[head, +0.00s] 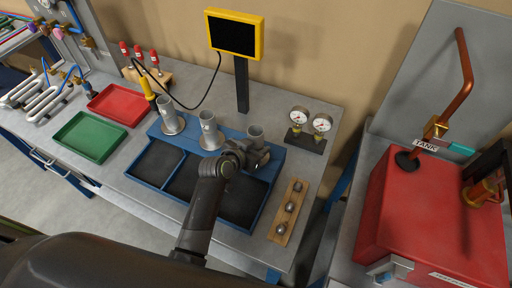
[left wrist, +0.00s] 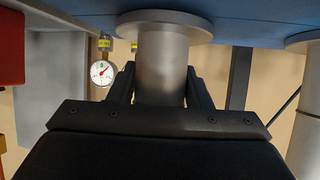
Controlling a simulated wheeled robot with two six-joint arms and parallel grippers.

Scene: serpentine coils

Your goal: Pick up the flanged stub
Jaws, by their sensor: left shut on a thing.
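Three grey metal flanged stubs stand along the back ledge of the blue tray (head: 272,184) in the head view: a left one (head: 171,119), a middle one (head: 210,133) and a right one (head: 255,132). My left gripper (head: 250,155) is at the right stub and partly hides its lower part. In the left wrist view, the fingers of my left gripper (left wrist: 160,88) are shut on the stub's pipe (left wrist: 162,65) from both sides. Its wide flange (left wrist: 165,24) is by the blue surface; I cannot tell whether it touches. My right gripper is not in view.
A wooden strip with metal knobs (head: 279,229) lies right of the tray. Two gauges (head: 308,123) and a yellow-framed screen (head: 236,35) stand behind. Green (head: 90,137) and red (head: 119,104) trays lie left. A red tank (head: 430,220) stands right, across a gap.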

